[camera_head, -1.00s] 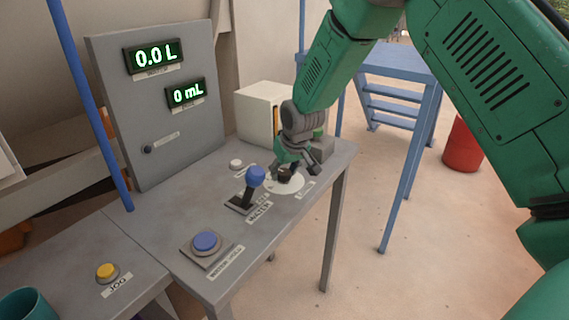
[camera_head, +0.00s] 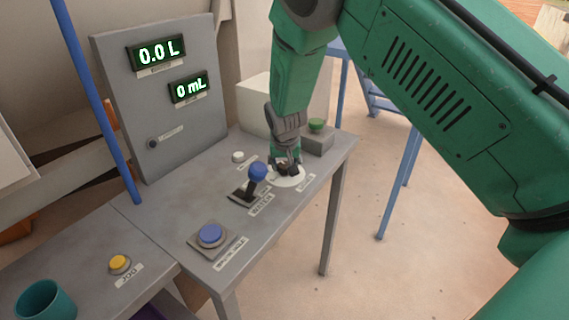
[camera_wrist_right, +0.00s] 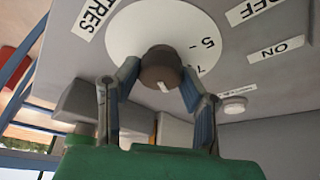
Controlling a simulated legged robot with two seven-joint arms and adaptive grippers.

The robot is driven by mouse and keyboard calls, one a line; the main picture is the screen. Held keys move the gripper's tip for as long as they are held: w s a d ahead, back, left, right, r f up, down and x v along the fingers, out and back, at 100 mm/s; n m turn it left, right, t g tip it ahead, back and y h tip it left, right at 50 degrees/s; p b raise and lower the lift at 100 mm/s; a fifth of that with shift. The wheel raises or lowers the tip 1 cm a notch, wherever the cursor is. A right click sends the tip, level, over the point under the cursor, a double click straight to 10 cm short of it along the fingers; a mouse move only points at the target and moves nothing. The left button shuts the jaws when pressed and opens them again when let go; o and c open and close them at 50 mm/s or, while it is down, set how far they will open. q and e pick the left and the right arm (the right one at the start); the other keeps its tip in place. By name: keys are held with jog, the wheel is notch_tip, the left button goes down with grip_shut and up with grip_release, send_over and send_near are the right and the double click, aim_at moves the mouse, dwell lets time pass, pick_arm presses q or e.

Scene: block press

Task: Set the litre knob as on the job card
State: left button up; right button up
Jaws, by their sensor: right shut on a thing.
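The litre knob (camera_wrist_right: 160,66) is a dark brown round knob with a short white mark, on a white dial disc (camera_wrist_right: 138,30). The figures 5 and 7 show on the disc; the rest is cut off or hidden. My right gripper (camera_wrist_right: 158,85) is shut on the knob, one finger on each side. In the head view the right gripper (camera_head: 286,168) points down onto the white disc (camera_head: 296,181) and hides the knob. The upper display (camera_head: 157,53) reads 0.0 L. No readable job card shows. My left gripper is out of view.
A blue-topped lever (camera_head: 257,173) stands just left of the gripper. A teal cup (camera_head: 45,302) stands front left.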

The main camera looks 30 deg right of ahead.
jog(key=shift+a+f, duration=0.1)
jog(key=o, duration=1.1)
jog(key=shift+o, duration=0.2)
jog(key=shift+w+f, duration=0.1)
jog(key=shift+w, duration=0.05)
jog(key=shift+r, duration=0.5)
jog(key=v, duration=1.1)
jog(key=shift+f, duration=0.1)
